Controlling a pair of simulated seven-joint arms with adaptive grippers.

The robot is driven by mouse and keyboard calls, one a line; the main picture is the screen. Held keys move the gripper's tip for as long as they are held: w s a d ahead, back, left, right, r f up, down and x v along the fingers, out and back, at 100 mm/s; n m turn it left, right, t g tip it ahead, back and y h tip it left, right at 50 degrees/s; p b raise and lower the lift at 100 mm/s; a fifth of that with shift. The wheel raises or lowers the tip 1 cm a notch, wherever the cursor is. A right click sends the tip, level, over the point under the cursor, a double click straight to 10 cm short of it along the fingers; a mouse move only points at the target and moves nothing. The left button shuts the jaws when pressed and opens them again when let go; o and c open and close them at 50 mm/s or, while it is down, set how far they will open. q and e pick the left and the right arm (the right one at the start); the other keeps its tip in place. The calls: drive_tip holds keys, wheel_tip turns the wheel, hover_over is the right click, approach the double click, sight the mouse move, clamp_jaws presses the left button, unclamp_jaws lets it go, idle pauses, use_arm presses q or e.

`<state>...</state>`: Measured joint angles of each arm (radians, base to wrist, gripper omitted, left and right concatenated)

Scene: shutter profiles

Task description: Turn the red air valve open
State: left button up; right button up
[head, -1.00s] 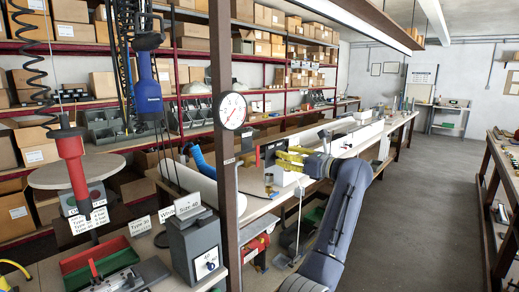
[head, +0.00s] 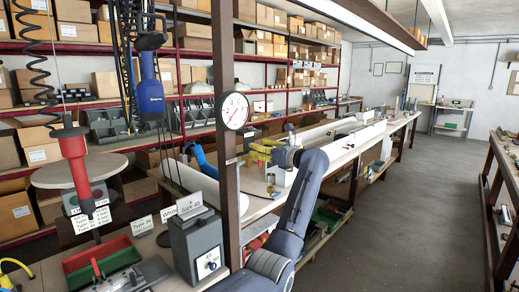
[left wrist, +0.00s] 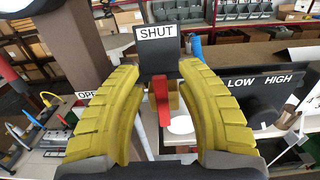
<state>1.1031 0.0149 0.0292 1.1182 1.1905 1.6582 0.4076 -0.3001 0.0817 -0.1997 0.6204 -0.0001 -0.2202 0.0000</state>
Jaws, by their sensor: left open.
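The red air valve handle (left wrist: 162,101) stands upright in the left wrist view, in front of a small brass-coloured block. It lies between the yellow fingers of my left gripper (left wrist: 158,72), which is open, with gaps on both sides. A dark plate with a SHUT label (left wrist: 157,32) is just beyond the handle. An OPEN label (left wrist: 87,95) is to the left, partly behind a finger. In the head view my left gripper (head: 260,151) is beside the brown post, above the bench; I cannot make out the handle there. My right gripper is not in view.
The brown post (head: 226,80) with a round gauge (head: 235,110) stands close to the left of the gripper. A dark panel marked LOW and HIGH (left wrist: 262,95) is on the right in the wrist view. A grey box (head: 198,240) stands nearer. The aisle floor (head: 400,210) is clear.

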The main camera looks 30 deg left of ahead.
use_arm(q)
drive_tip(key=shift+o, duration=0.2)
clamp_jaws()
idle(0.4)
